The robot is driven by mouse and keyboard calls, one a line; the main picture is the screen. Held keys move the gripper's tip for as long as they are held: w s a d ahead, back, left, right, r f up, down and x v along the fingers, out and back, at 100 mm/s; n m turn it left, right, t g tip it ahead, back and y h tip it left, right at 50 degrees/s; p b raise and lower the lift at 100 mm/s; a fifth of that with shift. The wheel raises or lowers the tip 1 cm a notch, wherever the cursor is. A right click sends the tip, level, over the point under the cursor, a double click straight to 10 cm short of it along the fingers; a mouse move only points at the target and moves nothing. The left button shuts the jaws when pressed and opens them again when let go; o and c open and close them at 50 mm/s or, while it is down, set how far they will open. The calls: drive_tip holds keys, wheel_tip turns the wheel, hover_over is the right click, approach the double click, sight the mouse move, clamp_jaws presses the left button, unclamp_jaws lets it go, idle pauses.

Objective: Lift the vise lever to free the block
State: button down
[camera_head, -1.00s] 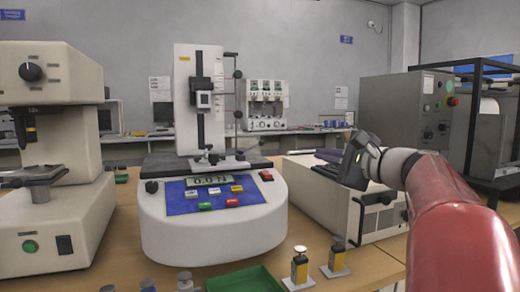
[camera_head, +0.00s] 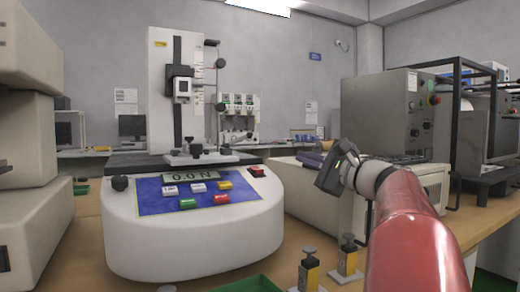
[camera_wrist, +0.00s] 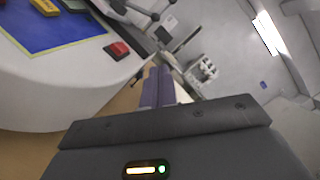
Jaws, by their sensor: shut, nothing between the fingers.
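The test stand (camera_head: 190,235) is a white machine with a blue button panel, a display reading 0.0 N and a tall column. The vise (camera_head: 200,158) is a small metal fixture with dark knobs on its dark top plate. A rod with a round knob, perhaps the vise lever (camera_wrist: 188,38), shows at the top of the wrist view. I cannot make out the block. My gripper (camera_head: 311,158) is right of the stand, apart from the vise. Its purple fingers (camera_wrist: 157,80) are shut and empty, pointing toward the stand's far right side.
A beige box (camera_head: 310,205) and a grey cabinet (camera_head: 385,110) stand right of the test stand. Small yellow-and-black fixtures (camera_head: 348,258) and a green tray (camera_head: 250,284) are at the front of the wooden table. A large beige instrument (camera_head: 25,150) stands at the left.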

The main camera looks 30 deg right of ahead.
sight(239, 140)
drive_tip(key=x, duration=0.4)
drive_tip(key=a+p+x, duration=0.1)
drive_tip(key=x, duration=0.3)
drive_tip(key=r+x, duration=0.1)
drive_tip(key=x, duration=0.2)
drive_tip(key=shift+a+r, duration=0.1)
drive_tip(key=shift+a, duration=0.3)
drive_tip(key=shift+w+a+r+p, duration=0.3)
drive_tip(key=shift+w+a, duration=0.1)
drive_tip(key=shift+a, duration=0.1)
drive_tip(key=shift+r, duration=0.1)
drive_tip(key=shift+r+n, duration=0.2)
drive_tip(key=shift+n, duration=0.3)
